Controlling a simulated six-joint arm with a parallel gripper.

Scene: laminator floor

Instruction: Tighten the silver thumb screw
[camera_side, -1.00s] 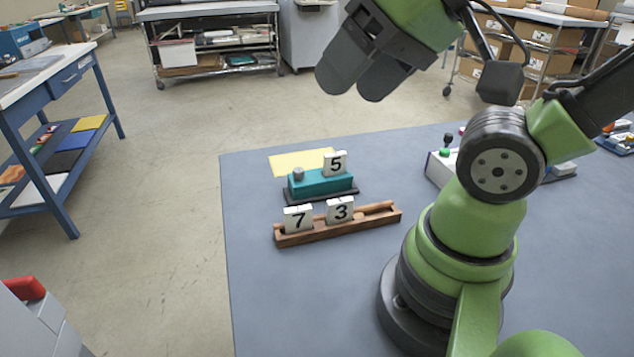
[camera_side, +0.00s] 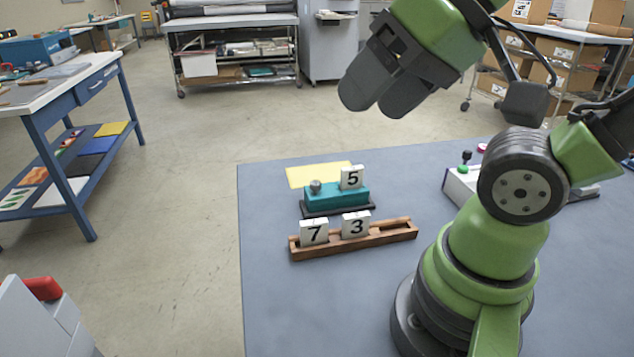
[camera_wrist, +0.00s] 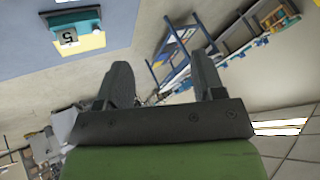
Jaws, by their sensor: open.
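The silver thumb screw (camera_side: 315,186) stands upright on the left end of a teal block (camera_side: 338,195) in the side view. A white tile marked 5 (camera_side: 351,178) stands on the block's right end. The block also shows at the upper left of the wrist view (camera_wrist: 84,17), with its 5 tile (camera_wrist: 67,36); I cannot make out the screw clearly there. My gripper (camera_side: 373,105) is open and empty, high above the table and well apart from the block. Its two spread fingers also show in the wrist view (camera_wrist: 161,62).
A wooden rack (camera_side: 385,236) with tiles 7 (camera_side: 314,232) and 3 (camera_side: 355,224) lies in front of the block. A yellow sheet (camera_side: 315,173) lies behind it. A control box (camera_side: 458,185) with a joystick is at the right. The grey table (camera_side: 275,300) is clear at front left.

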